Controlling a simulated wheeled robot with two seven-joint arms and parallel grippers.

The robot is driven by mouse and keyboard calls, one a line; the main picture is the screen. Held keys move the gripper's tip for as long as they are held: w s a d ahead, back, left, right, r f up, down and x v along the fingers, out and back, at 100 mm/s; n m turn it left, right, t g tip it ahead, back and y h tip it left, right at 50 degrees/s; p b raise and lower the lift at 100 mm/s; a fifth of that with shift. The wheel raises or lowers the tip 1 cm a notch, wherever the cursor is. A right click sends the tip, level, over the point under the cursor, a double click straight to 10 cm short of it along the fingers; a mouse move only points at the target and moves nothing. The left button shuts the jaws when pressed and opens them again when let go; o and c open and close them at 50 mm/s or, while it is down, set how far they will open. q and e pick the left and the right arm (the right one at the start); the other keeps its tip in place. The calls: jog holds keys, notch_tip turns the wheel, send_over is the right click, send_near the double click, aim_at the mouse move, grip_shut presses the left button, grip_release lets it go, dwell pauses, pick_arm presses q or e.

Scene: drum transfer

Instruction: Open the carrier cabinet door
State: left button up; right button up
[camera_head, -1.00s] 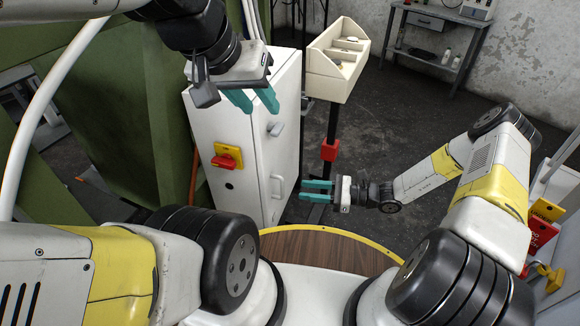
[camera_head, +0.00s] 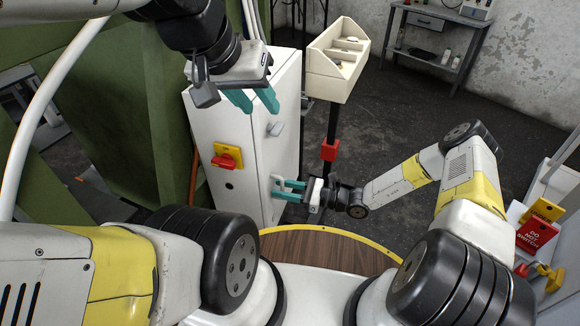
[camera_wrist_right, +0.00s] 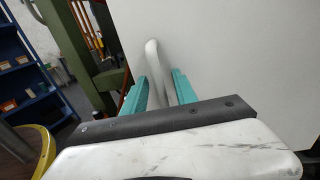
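The white carrier cabinet (camera_head: 230,125) stands left of centre in the head view, with its door (camera_head: 287,110) shut on its right side. The pale door handle (camera_wrist_right: 156,68) is a curved bar low on the door. My right gripper (camera_head: 280,189) is at this handle. In the right wrist view its teal fingers (camera_wrist_right: 158,88) are apart, one on each side of the bar, and no firm grip on it shows. My left gripper (camera_head: 259,102) is open and empty, above and in front of the cabinet. A grey latch (camera_head: 275,129) sits higher on the door.
A red switch on a yellow plate (camera_head: 228,157) is on the cabinet front. A cream bin (camera_head: 333,70) on a black post stands right of the cabinet. A workbench (camera_head: 438,30) is at the back. The dark floor between is clear.

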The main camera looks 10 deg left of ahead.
grip_shut()
dwell(1.4)
